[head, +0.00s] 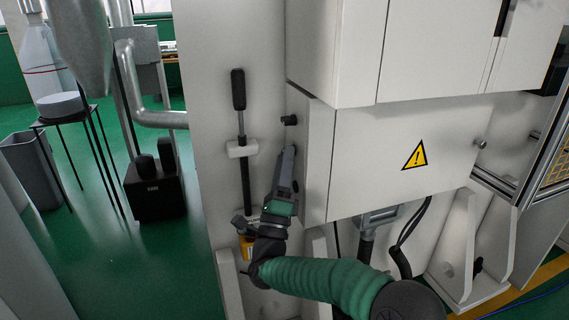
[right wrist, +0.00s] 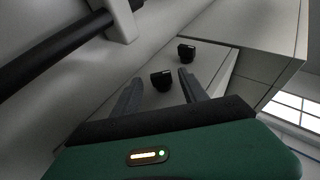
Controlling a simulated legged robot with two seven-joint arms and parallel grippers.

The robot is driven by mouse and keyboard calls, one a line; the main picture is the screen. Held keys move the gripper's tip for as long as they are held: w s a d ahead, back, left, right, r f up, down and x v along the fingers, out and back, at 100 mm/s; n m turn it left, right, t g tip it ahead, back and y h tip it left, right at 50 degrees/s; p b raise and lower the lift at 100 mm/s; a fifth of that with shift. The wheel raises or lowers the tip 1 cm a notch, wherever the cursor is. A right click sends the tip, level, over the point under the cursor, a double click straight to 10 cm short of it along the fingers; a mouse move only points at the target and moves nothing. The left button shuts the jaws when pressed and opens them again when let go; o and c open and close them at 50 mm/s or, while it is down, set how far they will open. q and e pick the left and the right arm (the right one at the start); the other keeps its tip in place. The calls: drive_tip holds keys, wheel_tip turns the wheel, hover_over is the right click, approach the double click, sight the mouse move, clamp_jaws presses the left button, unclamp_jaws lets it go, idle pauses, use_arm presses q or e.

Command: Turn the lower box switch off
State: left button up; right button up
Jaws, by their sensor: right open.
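The lower box (head: 370,150) is white, with a yellow warning triangle on its front, and sits below a larger white cabinet. A black knob-like switch (head: 289,120) sticks out at its left side. In the right wrist view two black knobs show, a nearer one (right wrist: 162,80) and a farther one (right wrist: 187,53). My right gripper (head: 288,152) points up along the box's left side, below the switch in the head view. Its fingers (right wrist: 160,92) are open and empty, with the nearer knob showing between them; contact cannot be told. My left gripper is not in view.
A black-handled lever (head: 238,90) on a white bracket (head: 242,148) stands just left of my right gripper. The upper cabinet (head: 340,50) overhangs the lower box. Cables (head: 408,235) hang below the box. Open green floor (head: 150,270) lies to the left.

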drive_tip(key=shift+w+r, duration=0.1)
drive_tip(key=shift+r, duration=0.05)
clamp_jaws()
idle(0.4)
drive_tip(key=shift+s+d+r+n+g+y+p, duration=0.15)
drive_tip(key=shift+n+g+y+p, duration=0.85)
drive_tip(key=shift+p, duration=2.1)
drive_tip(key=shift+s+a+r+n+g+y+p, duration=0.25)
drive_tip(key=shift+n+g+y+p, duration=0.75)
drive_tip(key=shift+p, duration=2.05)
drive_tip(key=shift+s+d+r+n+g+y+p, duration=0.1)
drive_tip(key=shift+d+r+n+g+y+p, duration=0.25)
drive_tip(key=shift+n+g+p, duration=1.5)
drive_tip(key=shift+a+f+m+p, duration=0.15)
drive_tip(key=shift+m+p, duration=0.6)
drive_tip(key=shift+p, duration=0.45)
